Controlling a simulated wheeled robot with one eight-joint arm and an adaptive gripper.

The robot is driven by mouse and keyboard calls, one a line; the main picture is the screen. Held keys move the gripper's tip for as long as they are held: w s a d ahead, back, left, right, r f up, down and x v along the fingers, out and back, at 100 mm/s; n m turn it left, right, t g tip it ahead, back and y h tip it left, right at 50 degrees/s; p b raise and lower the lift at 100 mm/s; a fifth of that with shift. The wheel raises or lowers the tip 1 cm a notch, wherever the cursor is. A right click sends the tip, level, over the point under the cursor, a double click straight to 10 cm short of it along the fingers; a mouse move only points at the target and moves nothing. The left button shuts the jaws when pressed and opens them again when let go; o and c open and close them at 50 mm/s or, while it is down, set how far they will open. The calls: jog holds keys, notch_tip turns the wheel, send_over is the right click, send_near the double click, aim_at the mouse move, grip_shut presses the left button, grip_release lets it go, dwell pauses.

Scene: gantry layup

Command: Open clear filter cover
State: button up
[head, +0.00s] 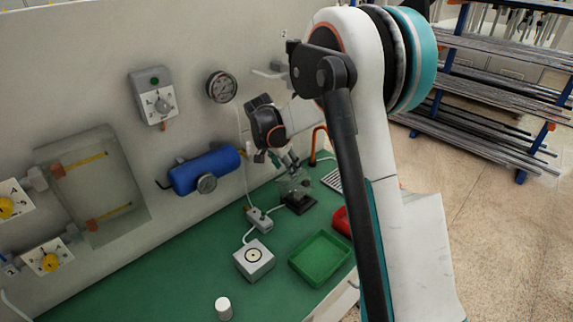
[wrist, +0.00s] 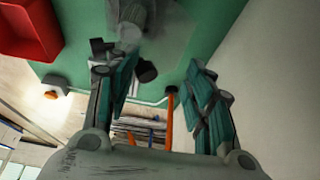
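A small see-through cover (head: 296,183), which looks like the clear filter cover, stands over a dark base (head: 300,205) on the green bench, near the wall. In the wrist view a translucent grey shape (wrist: 172,28) with a grey round part inside lies beyond the fingertips, at the top. I cannot tell whether it is shut. My gripper (head: 284,160) is just above and beside the cover in the head view. In the wrist view my gripper (wrist: 162,80) has its two green-padded fingers wide apart, with nothing held between them. Any contact with the cover cannot be made out.
An orange curved tube (head: 316,142) rises close beside the gripper. A white box (head: 254,260), green tray (head: 320,258), red bin (head: 342,221) and white cylinder (head: 223,308) stand on the bench. A blue tank (head: 204,170) and gauge (head: 221,87) are on the wall.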

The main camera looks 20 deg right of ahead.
jog(key=shift+d, duration=0.1)
jog(key=shift+w+r, duration=0.1)
jog(key=shift+r, duration=0.3)
jog(key=v, duration=1.1)
jog(key=shift+a, duration=0.3)
